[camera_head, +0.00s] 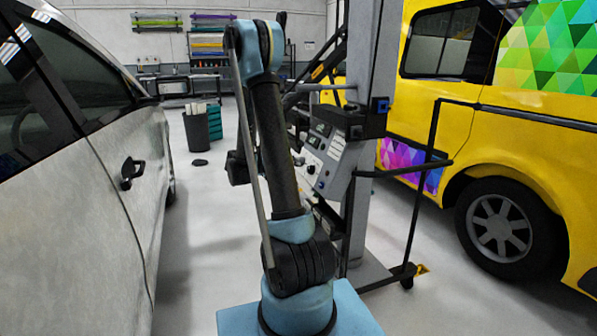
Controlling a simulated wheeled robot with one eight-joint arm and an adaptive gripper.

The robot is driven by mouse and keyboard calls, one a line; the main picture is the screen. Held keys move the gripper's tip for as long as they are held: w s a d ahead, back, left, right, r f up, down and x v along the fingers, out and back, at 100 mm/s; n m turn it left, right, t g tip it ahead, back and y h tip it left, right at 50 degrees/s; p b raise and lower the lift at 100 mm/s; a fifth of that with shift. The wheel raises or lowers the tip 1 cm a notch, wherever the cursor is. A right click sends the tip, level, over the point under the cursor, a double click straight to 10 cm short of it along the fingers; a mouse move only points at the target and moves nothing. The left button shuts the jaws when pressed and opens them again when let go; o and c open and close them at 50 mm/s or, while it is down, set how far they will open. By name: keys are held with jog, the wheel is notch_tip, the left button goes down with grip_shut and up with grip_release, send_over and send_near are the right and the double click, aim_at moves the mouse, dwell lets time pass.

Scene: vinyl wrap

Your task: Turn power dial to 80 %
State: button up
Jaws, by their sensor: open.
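A grey control panel (327,150) is mounted on the column of a machine, just right of my arm. It has small dark and light knobs and a few labels. They are too small to read, so I cannot tell which is the power dial or where it points. My arm rises in front of the panel and covers its left part. A dark part that looks like my wrist shows left of the arm, at about the panel's height. The fingers of my gripper are hidden behind the arm, and I cannot see whether they touch a knob.
A pale car (95,160) stands close on the left, a yellow van (470,130) on the right. A black rail (432,150) stands out right of the machine's column (365,190). A dark bin (196,132) is farther back.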

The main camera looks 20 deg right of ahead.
jog(key=v, duration=0.4)
jog(key=shift+a, duration=0.1)
jog(key=s+a+r+n+g+y, duration=0.2)
jog(key=s+y, duration=0.5)
jog(key=s, duration=1.3)
jog(key=s+a+f+n+y, duration=0.1)
jog(key=s+a+f+y, duration=0.2)
jog(key=s, duration=0.6)
jog(key=s+a+f+n+t+y, duration=0.1)
jog(key=s+a+f+y, duration=0.3)
jog(key=s+a, duration=0.3)
jog(key=s, duration=0.2)
jog(key=shift+s+a, duration=0.15)
jog(key=shift+s, duration=0.1)
jog(key=shift+f, duration=0.1)
